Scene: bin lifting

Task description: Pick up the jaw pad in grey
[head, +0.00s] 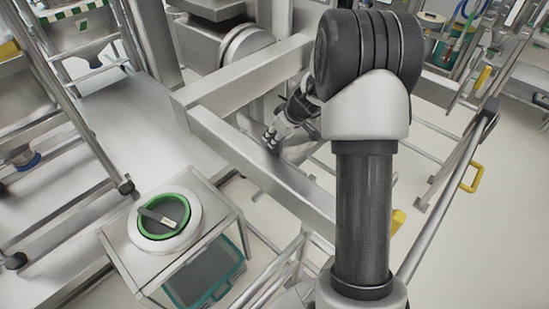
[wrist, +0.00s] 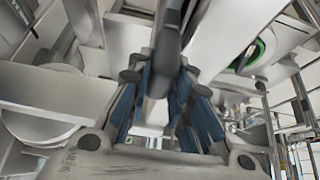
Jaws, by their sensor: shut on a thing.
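My gripper (wrist: 166,75) is shut on a dark grey, long bar-like piece, the jaw pad (wrist: 172,35), which rises up and away between the fingers in the wrist view. In the head view my gripper (head: 271,140) is small and partly behind my own arm, close to a light metal beam. I cannot make out the held jaw pad there. Whether the pad touches anything beyond the fingers cannot be told.
A light metal frame beam (head: 262,172) runs diagonally beside my gripper. A green-rimmed round container (head: 143,228) stands on a metal stand at lower left, with a dark piece in it. A railing with a yellow handle (head: 473,177) is at right. Pale floor shows between.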

